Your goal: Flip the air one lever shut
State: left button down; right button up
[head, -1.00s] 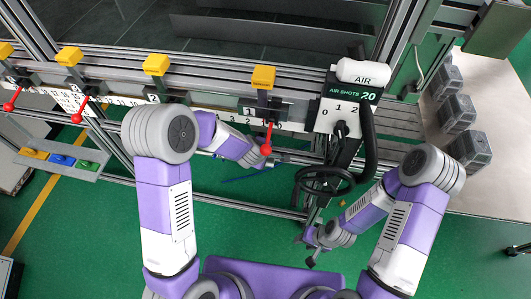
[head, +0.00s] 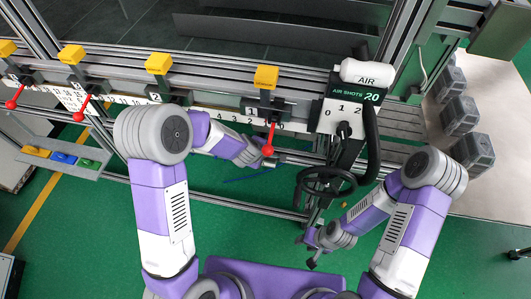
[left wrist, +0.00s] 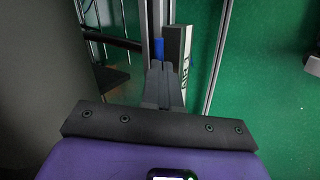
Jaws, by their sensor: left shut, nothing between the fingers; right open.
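The white box marked AIR (head: 345,118) carries the digits 0, 1, 2 and a black lever (head: 344,132) below them. Left of it, a red-knobbed lever (head: 268,150) hangs under a yellow block (head: 266,77) on the rail. I cannot tell which is the air one lever. My left gripper (head: 273,161) is shut and empty, close beside the red knob; contact is unclear. Its shut fingers (left wrist: 164,84) show in the left wrist view, pointing at a blue piece (left wrist: 159,49) and a white strip. My right gripper (head: 308,250) is open and low, away from the levers.
A black handwheel (head: 325,182) and a thick black hose (head: 371,145) sit below and beside the AIR box. More red-knobbed levers (head: 79,116) line the rail at left. Grey boxes (head: 460,115) stand at right. Green floor is open below.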

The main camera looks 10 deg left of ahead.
pick_arm(q)
jog(key=d+p+v, duration=0.1)
jog(key=p+v, duration=0.1)
jog(key=v, duration=0.5)
jog(key=shift+a, duration=0.35)
jog(key=s+f+m+g+h+b, duration=0.2)
jog(key=s+f+m+g, duration=0.4)
jog(key=s+f+m, duration=0.6)
jog(key=s+f, duration=0.8)
jog(key=f, duration=0.1)
jog(key=shift+s, duration=0.25)
jog(key=shift+d+f, duration=0.1)
jog(key=shift+f, duration=0.05)
